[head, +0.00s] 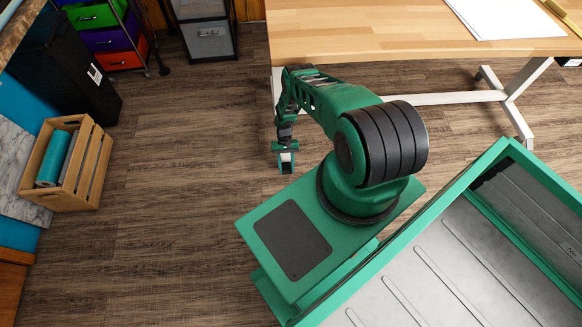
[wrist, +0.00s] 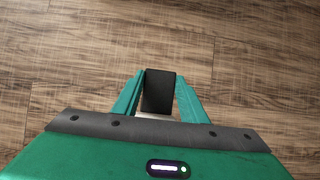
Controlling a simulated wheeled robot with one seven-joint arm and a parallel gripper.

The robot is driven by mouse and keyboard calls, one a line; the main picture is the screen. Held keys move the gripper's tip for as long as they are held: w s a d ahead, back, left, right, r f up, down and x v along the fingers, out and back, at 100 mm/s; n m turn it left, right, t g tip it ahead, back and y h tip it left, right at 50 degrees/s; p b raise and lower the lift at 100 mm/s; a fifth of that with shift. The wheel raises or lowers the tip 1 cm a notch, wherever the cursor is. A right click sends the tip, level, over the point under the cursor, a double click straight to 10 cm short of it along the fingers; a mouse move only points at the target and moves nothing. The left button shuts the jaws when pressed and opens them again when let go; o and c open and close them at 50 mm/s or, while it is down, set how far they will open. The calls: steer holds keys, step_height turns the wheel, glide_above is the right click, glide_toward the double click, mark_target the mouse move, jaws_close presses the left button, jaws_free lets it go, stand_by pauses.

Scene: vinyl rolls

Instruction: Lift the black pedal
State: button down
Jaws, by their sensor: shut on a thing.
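The black pedal (wrist: 159,92) is a dark block between the two green fingers of my gripper (wrist: 158,88) in the wrist view. The fingers are shut on it, one along each side. A pale strip shows at the pedal's near end. Wood floor lies behind it; I cannot tell how high it is above the floor. In the head view my gripper (head: 286,164) points down over the floor, left of the table leg. The pedal is too small there to make out clearly.
A wooden table (head: 380,35) with white legs stands at the upper right. A wooden crate (head: 90,165) with rolls is at the left, below a black bin (head: 65,70). Coloured drawers (head: 112,40) stand at the back left. Floor (head: 190,170) between crate and gripper is clear.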

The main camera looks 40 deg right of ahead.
stand_by(0.4)
steer(key=shift+w, duration=0.1)
steer(key=c, duration=1.1)
jaws_free()
steer(key=shift+d, duration=0.2)
steer(key=shift+s, duration=0.2)
